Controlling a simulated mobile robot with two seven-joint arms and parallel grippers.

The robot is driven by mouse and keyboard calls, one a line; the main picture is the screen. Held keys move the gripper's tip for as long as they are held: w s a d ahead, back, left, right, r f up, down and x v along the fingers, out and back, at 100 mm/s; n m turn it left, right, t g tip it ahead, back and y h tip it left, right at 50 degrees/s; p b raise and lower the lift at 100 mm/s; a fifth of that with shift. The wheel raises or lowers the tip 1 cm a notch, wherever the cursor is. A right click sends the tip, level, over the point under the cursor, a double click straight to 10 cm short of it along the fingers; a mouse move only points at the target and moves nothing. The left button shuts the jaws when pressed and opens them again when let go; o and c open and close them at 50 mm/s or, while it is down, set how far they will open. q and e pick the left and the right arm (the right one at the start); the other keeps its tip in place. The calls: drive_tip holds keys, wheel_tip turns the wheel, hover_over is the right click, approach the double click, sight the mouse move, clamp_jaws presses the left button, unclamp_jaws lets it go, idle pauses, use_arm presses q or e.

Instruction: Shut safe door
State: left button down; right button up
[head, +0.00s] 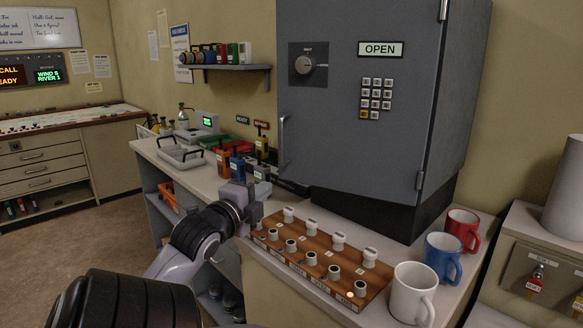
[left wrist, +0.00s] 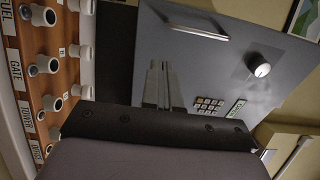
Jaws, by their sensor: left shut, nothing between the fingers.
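The grey safe (head: 455,90) stands on a black base (head: 385,212). Its door (head: 335,140) carries a dial (head: 305,65), an "OPEN" sign (head: 380,49), a keypad (head: 376,98) and a bar handle (head: 284,135) at the left edge, with hinges at the right. The door looks closed or nearly so; I cannot tell whether a gap remains. My left gripper (head: 292,187) is shut and empty, at the door's lower left corner. In the left wrist view, the closed fingers (left wrist: 160,68) lie before the door (left wrist: 200,65); contact is unclear. My right gripper is out of view.
A wooden switch panel (head: 320,262) with several knobs lies in front of the safe. White (head: 412,292), blue (head: 440,258) and red (head: 462,229) mugs stand to its right. Several radios (head: 236,166) and a tray (head: 182,156) sit on the counter at left.

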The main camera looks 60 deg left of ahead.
sight(297, 166)
use_arm(q)
drive_tip(key=p+x, duration=0.2)
drive_tip(key=x, duration=1.2)
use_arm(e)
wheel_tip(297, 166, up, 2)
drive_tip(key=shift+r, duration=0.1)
